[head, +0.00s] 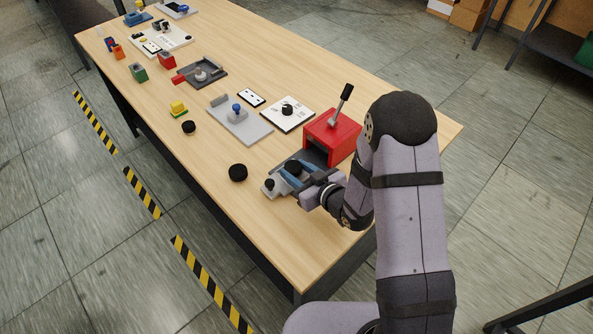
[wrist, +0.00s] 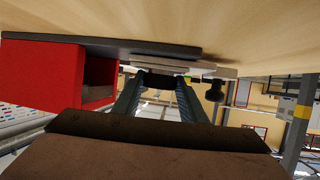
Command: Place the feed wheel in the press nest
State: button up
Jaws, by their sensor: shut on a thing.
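My gripper (head: 287,178) is low at the front of the red press (head: 331,136) and is shut on a dark thing. I take this to be the black feed wheel (head: 293,166); only its top shows past the blue-grey fingers. In the wrist view the dark held thing (wrist: 160,78) sits between the fingertips of my gripper (wrist: 160,88). The press has a lever with a black grip and an open front. A dark base plate (head: 313,157) reaches out of it, under or beside my gripper. The nest itself is hidden, and I cannot tell whether the wheel touches it.
A light grey block with a black knob (head: 269,183) stands beside my fingers. A loose black disc (head: 237,172) lies to the left on the table. A white plate with a black knob (head: 288,113) and a grey plate with a blue knob (head: 239,118) lie farther back.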

jog(key=shift+s+f, duration=0.1)
jog(key=shift+f, duration=0.25)
jog(key=o, duration=1.1)
jog(key=shift+s+f, duration=0.15)
jog(key=shift+r+p, duration=0.5)
jog(key=v, duration=0.7)
jog(key=shift+s+d+r, duration=0.15)
jog(key=shift+d+r, duration=0.1)
jog(key=shift+r, duration=0.25)
jog(key=p+v, duration=0.2)
jog(key=p, duration=0.1)
jog(key=shift+p+v, duration=0.95)
jog(key=shift+p, duration=0.45)
jog(key=shift+d+f, duration=0.1)
jog(key=shift+f, duration=0.05)
